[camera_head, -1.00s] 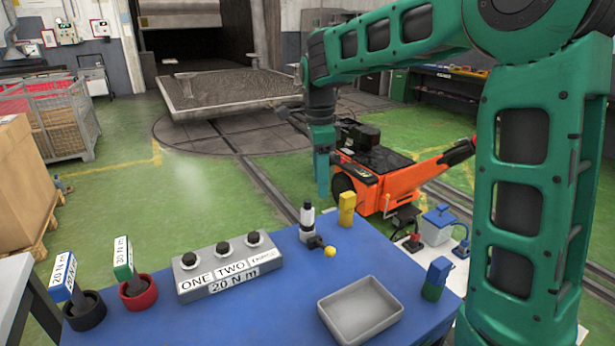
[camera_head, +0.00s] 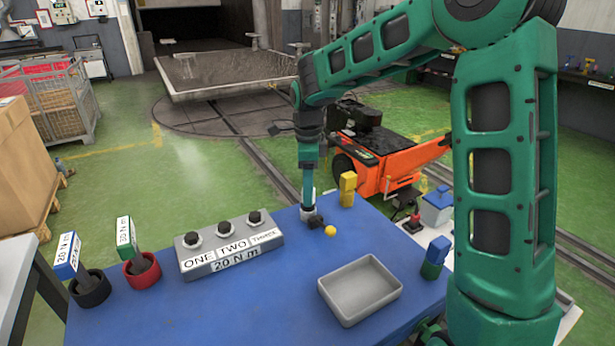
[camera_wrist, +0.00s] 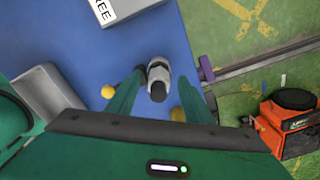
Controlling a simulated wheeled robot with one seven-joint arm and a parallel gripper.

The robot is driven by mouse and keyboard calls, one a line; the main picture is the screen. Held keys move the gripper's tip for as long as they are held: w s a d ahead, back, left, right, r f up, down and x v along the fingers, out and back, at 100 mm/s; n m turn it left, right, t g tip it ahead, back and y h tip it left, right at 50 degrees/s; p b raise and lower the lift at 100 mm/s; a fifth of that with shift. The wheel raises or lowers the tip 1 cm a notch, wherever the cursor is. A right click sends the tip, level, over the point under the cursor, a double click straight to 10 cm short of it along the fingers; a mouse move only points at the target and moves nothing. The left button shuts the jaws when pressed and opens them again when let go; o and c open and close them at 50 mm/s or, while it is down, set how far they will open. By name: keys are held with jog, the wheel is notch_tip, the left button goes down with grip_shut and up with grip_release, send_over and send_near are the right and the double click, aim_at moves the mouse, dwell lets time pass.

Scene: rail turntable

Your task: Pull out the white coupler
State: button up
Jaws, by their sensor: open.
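The white coupler (camera_wrist: 157,68), a white and grey cylinder with a black end, stands at the far edge of the blue table. In the head view its lower part (camera_head: 306,215) shows just under my fingers, and its upper part is hidden. My gripper (camera_head: 308,200) points down over it. In the wrist view my gripper (camera_wrist: 159,80) is open, with one green finger on each side of the coupler. I cannot tell whether either finger touches it. A yellow ball (camera_head: 330,231) on a dark stem sits beside the coupler's base.
A yellow block (camera_head: 347,190) stands close by on the right. A grey tray (camera_head: 360,318) and a blue-green block (camera_head: 434,258) are nearer. A grey box with several black knobs (camera_head: 230,262) is on the left. An orange vehicle (camera_head: 385,165) stands beyond the table.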

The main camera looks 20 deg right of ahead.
jog(key=shift+f, duration=0.45)
grip_shut()
jog(key=c, duration=0.9)
grip_release()
grip_shut()
jog(key=shift+w+r, duration=0.1)
jog(key=shift+r, duration=0.05)
jog(key=shift+r, duration=0.5)
